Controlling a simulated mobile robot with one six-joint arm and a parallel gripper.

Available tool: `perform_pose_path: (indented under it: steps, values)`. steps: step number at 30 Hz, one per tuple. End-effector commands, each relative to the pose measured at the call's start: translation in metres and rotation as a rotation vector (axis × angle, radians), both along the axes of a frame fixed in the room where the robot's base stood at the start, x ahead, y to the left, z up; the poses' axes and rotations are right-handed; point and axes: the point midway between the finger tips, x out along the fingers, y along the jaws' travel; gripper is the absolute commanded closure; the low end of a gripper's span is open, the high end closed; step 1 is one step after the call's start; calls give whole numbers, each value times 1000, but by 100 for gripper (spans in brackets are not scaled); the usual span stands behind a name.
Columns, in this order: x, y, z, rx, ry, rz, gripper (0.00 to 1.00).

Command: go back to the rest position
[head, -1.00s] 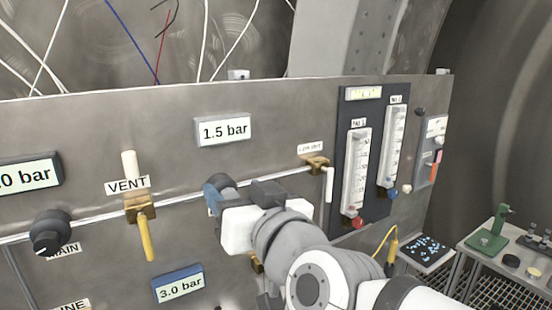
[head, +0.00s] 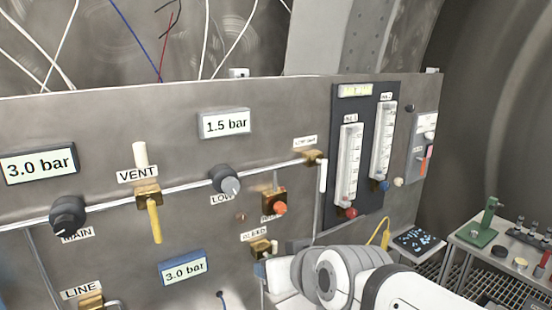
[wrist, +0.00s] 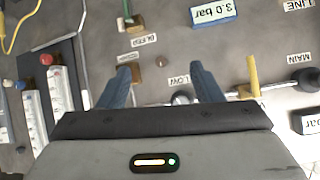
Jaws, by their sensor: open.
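My gripper shows in the wrist view (wrist: 163,72) with its two blue-grey fingers spread apart and nothing between the tips. The wrist view sees the panel upside down, with the LOW knob (wrist: 181,98) beyond and between the fingers. The fingers look apart from the panel, though their distance from it is hard to tell. In the head view my arm is at the bottom centre-right, in front of the lower panel, and my fingers cannot be made out there. The LOW knob (head: 226,180) stands clear of my arm.
A bench (head: 475,240) with a green stand (head: 484,232) is at right. Space before the left panel looks clear.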

Motion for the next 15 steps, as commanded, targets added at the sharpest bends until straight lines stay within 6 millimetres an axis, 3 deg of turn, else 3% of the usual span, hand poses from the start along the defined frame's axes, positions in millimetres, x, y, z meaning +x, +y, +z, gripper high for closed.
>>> perform_pose_path:
  steps: [3, 9, 13, 15]
  values:
    - [-9, -40, -46, -82, 201, -81, 41]
    - [-48, -104, -102, -191, 538, -225, 41]
    - [-80, -139, -124, -241, 735, -323, 41]
    - [-81, -138, -143, -242, 720, -318, 41]
